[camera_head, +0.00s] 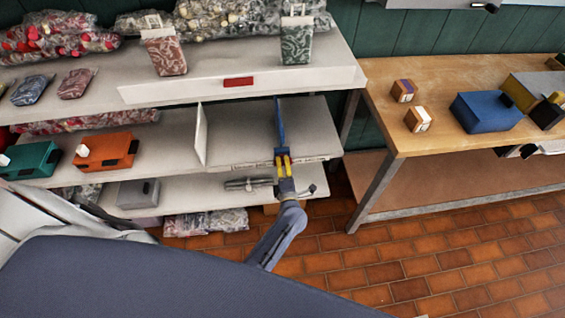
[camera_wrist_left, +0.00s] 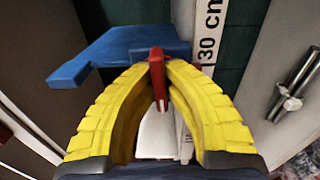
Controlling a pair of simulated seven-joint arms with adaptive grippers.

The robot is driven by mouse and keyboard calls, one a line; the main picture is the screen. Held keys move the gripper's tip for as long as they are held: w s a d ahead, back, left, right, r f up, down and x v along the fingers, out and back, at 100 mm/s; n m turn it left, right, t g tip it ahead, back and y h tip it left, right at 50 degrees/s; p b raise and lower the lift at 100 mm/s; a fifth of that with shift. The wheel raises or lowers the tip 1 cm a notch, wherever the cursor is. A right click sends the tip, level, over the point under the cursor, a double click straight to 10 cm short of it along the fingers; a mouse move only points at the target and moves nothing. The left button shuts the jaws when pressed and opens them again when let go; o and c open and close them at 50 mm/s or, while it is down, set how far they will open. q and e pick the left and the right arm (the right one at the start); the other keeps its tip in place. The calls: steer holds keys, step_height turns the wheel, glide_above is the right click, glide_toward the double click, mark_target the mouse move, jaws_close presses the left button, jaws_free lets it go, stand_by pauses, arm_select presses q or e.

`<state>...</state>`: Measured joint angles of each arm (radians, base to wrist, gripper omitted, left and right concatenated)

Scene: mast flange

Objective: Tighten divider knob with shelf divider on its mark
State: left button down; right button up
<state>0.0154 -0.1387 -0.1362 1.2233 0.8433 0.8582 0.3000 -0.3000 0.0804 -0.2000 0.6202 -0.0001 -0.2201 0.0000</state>
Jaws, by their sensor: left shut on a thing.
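The blue shelf divider (camera_head: 279,127) stands upright at the right part of the middle shelf (camera_head: 240,145). In the left wrist view the blue divider (camera_wrist_left: 120,55) has a narrow red knob (camera_wrist_left: 157,75) in front of it. My left gripper (camera_head: 284,162) is at the divider's front end. In the left wrist view its yellow fingers (camera_wrist_left: 160,80) close from both sides on the red knob. A white strip marked "30 cm" (camera_wrist_left: 208,35) is just right of the knob. I cannot tell exactly where the divider sits on this scale. My right gripper is not in view.
A white upright panel (camera_head: 200,135) stands left of the divider, with clear shelf between. Orange (camera_head: 104,150) and teal (camera_head: 31,160) boxes sit further left. A grey metal rod (camera_head: 248,183) lies beside my gripper. A wooden bench (camera_head: 385,110) stands right, across a gap.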

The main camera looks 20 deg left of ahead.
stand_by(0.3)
arm_select(q)
steer(key=c, duration=1.5)
jaws_free()
steer(key=shift+o, duration=0.2)
steer(key=shift+n, duration=0.3)
